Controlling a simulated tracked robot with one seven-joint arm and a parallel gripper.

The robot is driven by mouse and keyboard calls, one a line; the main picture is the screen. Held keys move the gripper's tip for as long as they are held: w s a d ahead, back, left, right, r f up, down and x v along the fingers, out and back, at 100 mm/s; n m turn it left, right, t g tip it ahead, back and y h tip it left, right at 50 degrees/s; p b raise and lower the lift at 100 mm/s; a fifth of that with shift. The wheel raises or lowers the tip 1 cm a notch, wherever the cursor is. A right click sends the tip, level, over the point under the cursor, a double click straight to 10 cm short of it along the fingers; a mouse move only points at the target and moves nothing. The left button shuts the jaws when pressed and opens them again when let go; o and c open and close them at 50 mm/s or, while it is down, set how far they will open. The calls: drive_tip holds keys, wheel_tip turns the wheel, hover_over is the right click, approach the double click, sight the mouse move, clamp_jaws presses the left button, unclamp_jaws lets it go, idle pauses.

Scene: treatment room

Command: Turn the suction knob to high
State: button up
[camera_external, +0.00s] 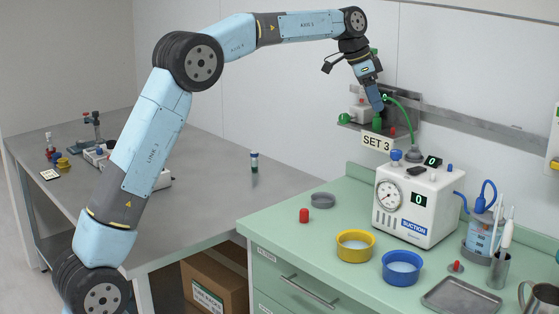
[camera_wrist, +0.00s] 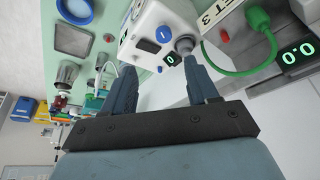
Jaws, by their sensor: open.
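The white suction unit (camera_external: 415,200) stands on the green counter, with a round gauge and a display reading 0 on its front. On its top are a blue round part (camera_external: 396,155), a grey part and a small display (camera_external: 432,161). The wrist view shows a blue disc with a white mark (camera_wrist: 163,33), a grey knob (camera_wrist: 184,45) and a small display reading 0 (camera_wrist: 170,59). I cannot tell the knob's setting. My gripper (camera_external: 377,107) is open and empty, above and behind the unit. In the wrist view its fingers (camera_wrist: 146,62) are apart, touching nothing visible.
A wall rail with a SET 3 sign (camera_external: 376,142) and a green hose (camera_external: 409,108) is close to my gripper. A yellow bowl (camera_external: 355,245), blue bowl (camera_external: 401,267) and red-capped item (camera_external: 304,215) stand in front. A jar with blue tubing (camera_external: 481,235) is at right.

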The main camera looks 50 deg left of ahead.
drive_tip(key=s+a+r+n, duration=0.1)
drive_tip(key=s+r, duration=0.1)
drive_tip(key=s, duration=0.6)
drive_tip(key=s+a+r+n+y, duration=0.1)
drive_tip(key=s+a+r, duration=0.1)
drive_tip(key=s, duration=0.7)
drive_tip(key=shift+s+a+r+n+t, duration=0.15)
drive_tip(key=shift+s+r+n+t, duration=0.2)
drive_tip(key=shift+r, duration=0.2)
drive_tip(key=shift+w, duration=0.15)
drive_tip(key=m+g+h, duration=0.2)
drive_tip(key=m+g, duration=0.1)
drive_tip(key=m, duration=0.6)
hover_over(396, 151)
drive_tip(key=s+a, duration=0.2)
drive_tip(key=a, duration=0.3)
wheel_tip(396, 151, down, 6)
drive_tip(key=x, duration=1.3)
drive_tip(key=shift+w+d+f, duration=0.1)
drive_tip(key=shift+w+f, duration=0.25)
drive_tip(key=shift+w, duration=0.1)
drive_tip(key=shift+t, duration=0.25)
drive_tip(key=c, duration=1)
